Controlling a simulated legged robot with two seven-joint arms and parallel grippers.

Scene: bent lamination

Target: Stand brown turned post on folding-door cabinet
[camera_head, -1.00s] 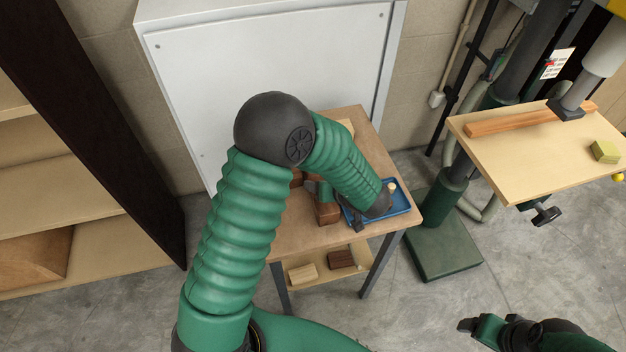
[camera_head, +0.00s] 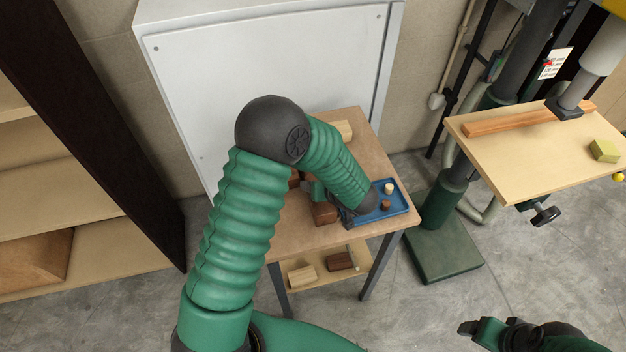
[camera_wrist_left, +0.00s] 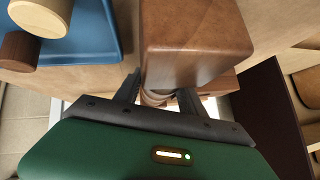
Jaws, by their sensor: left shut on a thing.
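The brown turned post (camera_wrist_left: 195,45) is close up in the left wrist view, its square block end towards the camera and its narrow turned neck below. My left gripper (camera_wrist_left: 158,98) is shut around the neck. In the head view the post's block (camera_head: 325,214) shows above the small table's front part, and my left arm covers much of the rest. I cannot tell whether the post touches the table. A pale grey cabinet (camera_head: 270,70) stands behind the table; no folding doors can be made out. My right gripper (camera_head: 468,328) is at the lower right, apart from everything.
A blue tray (camera_head: 400,205) with a pale peg (camera_head: 390,187) and a brown peg (camera_head: 386,205) lies on the small table (camera_head: 372,160). Wood blocks lie on its lower shelf (camera_head: 322,275). A dark-sided shelf unit (camera_head: 110,130) stands left, a drill-press table (camera_head: 520,160) right.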

